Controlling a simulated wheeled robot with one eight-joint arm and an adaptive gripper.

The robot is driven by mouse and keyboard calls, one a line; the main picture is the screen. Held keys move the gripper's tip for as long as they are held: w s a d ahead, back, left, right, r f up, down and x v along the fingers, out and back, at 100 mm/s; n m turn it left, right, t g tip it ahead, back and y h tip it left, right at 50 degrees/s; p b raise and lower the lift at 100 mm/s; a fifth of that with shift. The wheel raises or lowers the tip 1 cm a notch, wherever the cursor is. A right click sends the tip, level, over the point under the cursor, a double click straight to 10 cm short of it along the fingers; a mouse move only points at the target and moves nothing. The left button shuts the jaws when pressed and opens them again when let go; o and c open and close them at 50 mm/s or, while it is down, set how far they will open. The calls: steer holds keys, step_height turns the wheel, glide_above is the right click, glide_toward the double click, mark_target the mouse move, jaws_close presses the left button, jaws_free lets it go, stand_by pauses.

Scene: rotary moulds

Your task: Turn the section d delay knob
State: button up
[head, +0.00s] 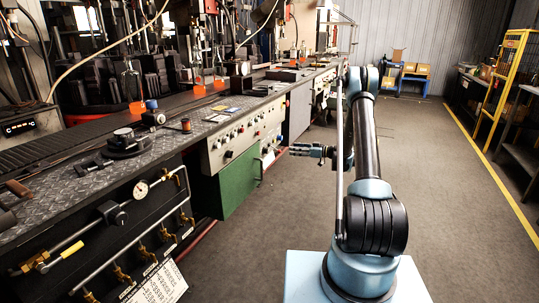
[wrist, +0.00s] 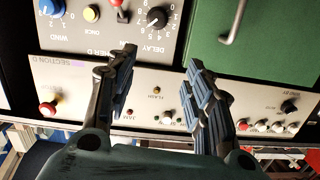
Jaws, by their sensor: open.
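A black dial knob marked DELAY (wrist: 157,17), with numbers around it, sits at the top of the wrist view on a grey panel. A pale panel below it (wrist: 75,75) is lettered SECTION D. My gripper (wrist: 160,62) is open and empty, its two fingers apart in front of the panels, with the knob beyond the fingertips between them. The fingers hide part of the pale panel. In the head view my gripper (head: 296,150) points left toward the control panel (head: 225,148) along the bench front, with a gap between. The delay knob cannot be picked out there.
A green cabinet (head: 240,185) stands below the control panel; its handle (wrist: 234,22) shows in the wrist view. The floor (head: 440,170) to the right is clear.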

steer(key=y, duration=0.1)
glide_toward(268, 151)
steer(key=shift+n+t, duration=0.4)
steer(key=x, duration=0.9)
steer(key=shift+a+f, duration=0.15)
steer(key=shift+a, duration=0.1)
steer(key=shift+s, duration=0.1)
steer(key=c, duration=1)
